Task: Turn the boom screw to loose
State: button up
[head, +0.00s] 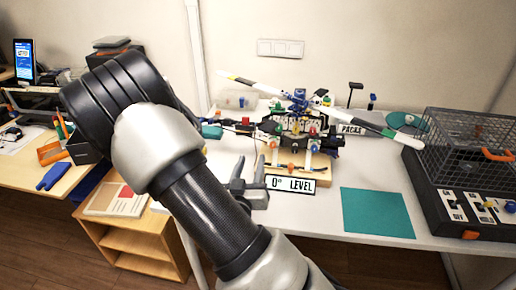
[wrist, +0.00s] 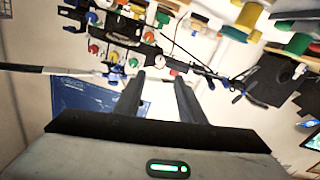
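A servo rig (head: 300,125) with coloured knobs, wires and a long white boom (head: 262,87) stands on the white table, right of my gripper. The boom has yellow and green bands and slants down to the right. The rig also shows in the wrist view (wrist: 135,35), with red, green and blue knobs beyond my fingers. I cannot tell which part is the boom screw. My gripper (head: 250,165) is in front of the rig at its left, near a "0° LEVEL" sign (head: 291,184). In the wrist view its two fingers (wrist: 159,82) stand apart with nothing held between them.
A teal mat (head: 377,212) lies on the table right of the sign. A wire cage (head: 470,145) and a black switch panel (head: 475,210) stand at the right. A wooden desk and shelf (head: 150,240) are at the left. The table's front middle is clear.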

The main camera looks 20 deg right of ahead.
aim_at(260, 134)
jog(key=b+x, duration=0.5)
jog(key=x, duration=0.7)
jog(key=shift+w+d, duration=0.15)
grip_shut()
